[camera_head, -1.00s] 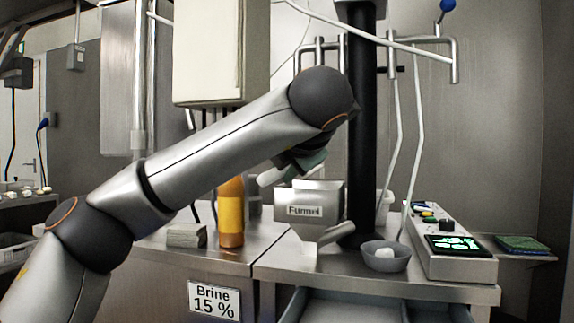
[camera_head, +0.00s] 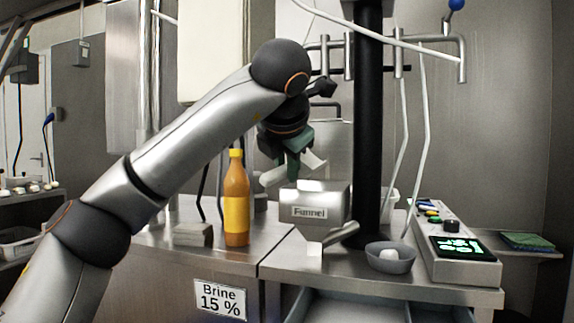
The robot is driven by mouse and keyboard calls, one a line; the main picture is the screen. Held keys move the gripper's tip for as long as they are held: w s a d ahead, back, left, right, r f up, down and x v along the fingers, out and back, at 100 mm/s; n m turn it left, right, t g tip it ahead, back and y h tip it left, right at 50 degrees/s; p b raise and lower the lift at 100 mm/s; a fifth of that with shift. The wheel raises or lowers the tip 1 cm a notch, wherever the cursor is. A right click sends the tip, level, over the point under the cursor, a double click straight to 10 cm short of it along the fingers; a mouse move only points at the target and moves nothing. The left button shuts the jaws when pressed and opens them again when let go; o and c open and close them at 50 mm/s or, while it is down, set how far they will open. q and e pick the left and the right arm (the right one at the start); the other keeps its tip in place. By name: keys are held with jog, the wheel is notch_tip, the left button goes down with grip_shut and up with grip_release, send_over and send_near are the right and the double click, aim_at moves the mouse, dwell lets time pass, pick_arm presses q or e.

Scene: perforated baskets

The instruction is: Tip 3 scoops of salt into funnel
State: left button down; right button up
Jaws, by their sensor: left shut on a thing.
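The grey box-shaped funnel (camera_head: 330,213), labelled "Funnel", stands on the steel counter with a spout slanting at its lower right. A pale patch shows at its top; I cannot tell whether it is salt. My left gripper (camera_head: 294,165) is above and slightly left of the funnel. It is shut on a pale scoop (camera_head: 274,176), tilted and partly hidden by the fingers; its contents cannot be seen. A grey bowl (camera_head: 377,264) holding a white lump, perhaps salt (camera_head: 389,254), sits right of the funnel. My right gripper is not in view.
An orange bottle (camera_head: 236,215) stands left of the funnel, beside a small grey block (camera_head: 193,235). A black post (camera_head: 368,150) rises behind the funnel. A control box (camera_head: 455,262) stands at the right. An open drawer (camera_head: 370,306) is below the counter.

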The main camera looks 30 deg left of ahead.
pick_arm(q)
jog(key=shift+a+r+h+p, duration=0.25)
jog(key=shift+r+h+p, duration=0.05)
jog(key=shift+h+p, duration=0.3)
jog(key=shift+a+h+p, duration=0.2)
jog(key=shift+h+p, duration=0.2)
jog(key=shift+h, duration=0.8)
jog(key=shift+a, duration=0.1)
jog(key=shift+a+r+g+h+p, duration=0.15)
jog(key=shift+a+g+h+p, duration=0.15)
jog(key=shift+h+p, duration=0.4)
jog(key=shift+a+n+h+p, duration=0.25)
jog(key=shift+h+p, duration=0.35)
jog(key=shift+h, duration=0.4)
